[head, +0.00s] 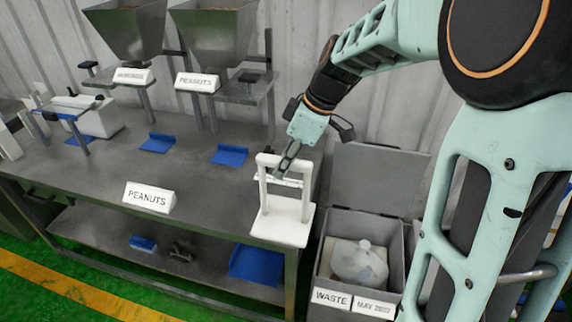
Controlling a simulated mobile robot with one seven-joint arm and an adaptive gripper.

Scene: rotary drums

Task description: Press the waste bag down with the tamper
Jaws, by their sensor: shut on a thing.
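The tamper (284,225) is white, with a flat plate and an upright frame handle. It is at the right front corner of the metal table, upright; whether its plate touches the table is hard to tell. My gripper (279,176) reaches down from behind and is shut on the tamper's handle, near its upper bars. The fingertips are partly hidden by the handle. The waste bag (358,262) is whitish with a knotted top. It lies inside the grey waste bin (325,245), to the right of the table and below the tamper.
The bin's lid (375,178) stands open at the back. Labels reading WASTE (331,298) and MAY 2022 are on its front. A PEANUTS sign (149,197) and blue scoops (229,155) are on the table (200,195). Hoppers (213,30) stand behind. My arm covers the right side.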

